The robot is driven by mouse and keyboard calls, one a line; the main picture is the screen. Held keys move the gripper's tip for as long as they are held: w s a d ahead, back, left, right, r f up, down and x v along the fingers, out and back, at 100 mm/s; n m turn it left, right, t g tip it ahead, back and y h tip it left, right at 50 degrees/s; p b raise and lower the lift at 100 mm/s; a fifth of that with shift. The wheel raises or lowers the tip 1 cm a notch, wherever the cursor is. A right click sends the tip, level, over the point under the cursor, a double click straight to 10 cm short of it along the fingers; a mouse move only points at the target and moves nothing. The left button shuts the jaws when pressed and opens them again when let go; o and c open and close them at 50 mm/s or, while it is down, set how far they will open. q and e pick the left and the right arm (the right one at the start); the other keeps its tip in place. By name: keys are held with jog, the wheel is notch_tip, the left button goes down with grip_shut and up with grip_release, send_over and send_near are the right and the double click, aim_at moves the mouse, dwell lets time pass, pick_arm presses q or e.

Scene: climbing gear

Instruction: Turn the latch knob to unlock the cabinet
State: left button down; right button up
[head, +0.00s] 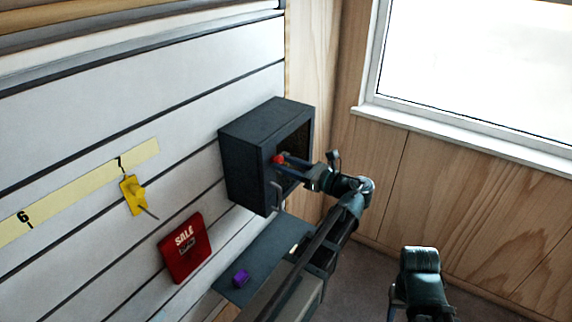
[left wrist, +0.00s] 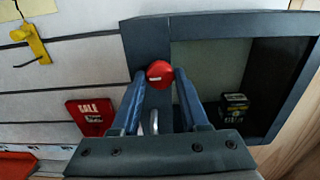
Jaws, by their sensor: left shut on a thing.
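The dark grey cabinet (head: 245,160) is fixed to the white slatted wall, its front facing right. The latch knob (left wrist: 159,73) is a small red ball on the front frame, and it also shows in the head view (head: 278,159). My left gripper (head: 283,163) reaches it from the right. In the left wrist view my left gripper (left wrist: 160,76) has one finger on each side of the knob and is shut on it. A curved metal handle (left wrist: 154,122) shows between the fingers, below the knob. My right gripper's fingers are out of view.
A small dark box (left wrist: 234,105) stands inside the cabinet. On the wall are a red SALE sign (head: 181,249), a yellow hook (head: 133,194) and a numbered yellow strip (head: 80,192). A purple object (head: 241,278) lies on a dark shelf (head: 262,258) below. Wood panelling and a window (head: 470,65) are right.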

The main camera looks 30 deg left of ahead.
pick_arm(q)
jog(key=n, duration=0.8)
jog(key=shift+n, duration=0.3)
jog(key=n, duration=0.4)
jog(key=shift+n, duration=2.6)
jog(key=shift+c, duration=2)
grip_release()
